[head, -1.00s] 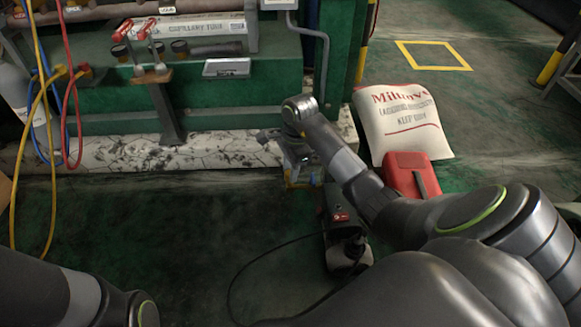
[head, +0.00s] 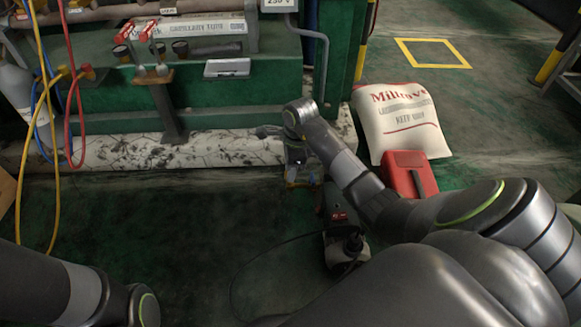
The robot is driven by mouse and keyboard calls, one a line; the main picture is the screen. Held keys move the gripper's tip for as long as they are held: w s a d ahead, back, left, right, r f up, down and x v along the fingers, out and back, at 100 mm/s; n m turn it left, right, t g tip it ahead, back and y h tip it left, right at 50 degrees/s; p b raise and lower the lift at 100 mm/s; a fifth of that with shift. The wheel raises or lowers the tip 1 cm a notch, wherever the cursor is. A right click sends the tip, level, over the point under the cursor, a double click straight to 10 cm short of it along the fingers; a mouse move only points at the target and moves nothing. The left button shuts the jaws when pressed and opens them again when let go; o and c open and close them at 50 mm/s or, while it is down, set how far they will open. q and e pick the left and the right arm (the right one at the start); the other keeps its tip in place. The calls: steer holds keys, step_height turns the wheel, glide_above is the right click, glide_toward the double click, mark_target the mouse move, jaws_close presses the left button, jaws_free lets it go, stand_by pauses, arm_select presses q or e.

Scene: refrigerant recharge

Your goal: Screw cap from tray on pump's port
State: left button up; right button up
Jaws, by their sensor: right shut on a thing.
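A small grey metal tray (head: 227,68) sits on the green ledge and looks empty. My left arm shows at the bottom left, but its gripper is out of view.
A red case (head: 408,174) lies against a white printed sack (head: 402,120) on the right. Yellow, red and blue hoses (head: 55,110) hang at the left. A stand with gauges (head: 160,75) rises before the green bench. The floor at centre left is clear.

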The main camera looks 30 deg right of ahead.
steer(key=shift+r+m+p, duration=0.1)
steer(key=shift+m+p, duration=0.6)
steer(key=shift+m, duration=1)
steer(key=shift+p, duration=0.3)
steer(key=shift+s+m+t+p, duration=0.1)
steer(key=shift+m+t+p, duration=0.2)
steer(key=shift+m+p, duration=0.5)
steer(key=o, duration=1)
steer(key=shift+f, duration=0.2)
steer(key=shift+r, duration=0.1)
